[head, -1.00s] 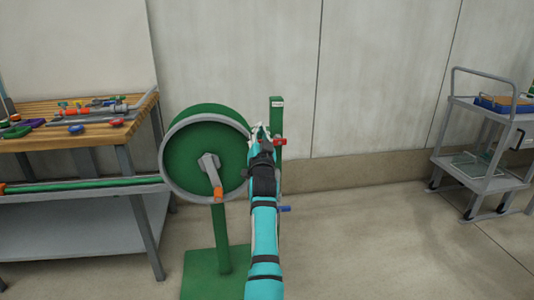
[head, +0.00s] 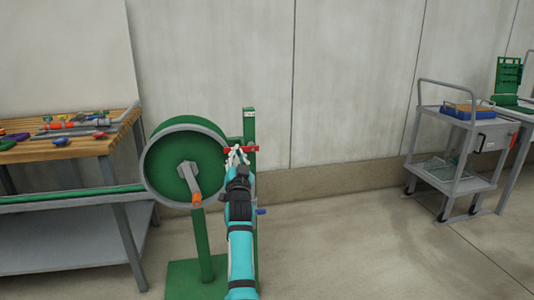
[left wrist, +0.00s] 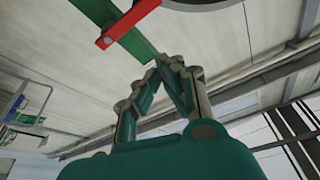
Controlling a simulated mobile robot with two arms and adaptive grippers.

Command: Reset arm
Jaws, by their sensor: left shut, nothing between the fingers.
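My left gripper (head: 237,153) is at the far end of my turquoise arm, in front of a green post (head: 249,128). Its fingertips also meet in the left wrist view (left wrist: 172,62), with nothing between them. A red lever (head: 253,148) crosses the post close to the fingertips. In the left wrist view the red lever (left wrist: 130,22) is apart from the fingers. I cannot tell the exact gap in the head view. My right gripper is not in view.
A green reel (head: 180,160) with a grey rim and crank stands left of the gripper. A wooden workbench (head: 75,148) with tools is at the left. A grey trolley (head: 455,187) stands at the right. The floor between post and trolley is clear.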

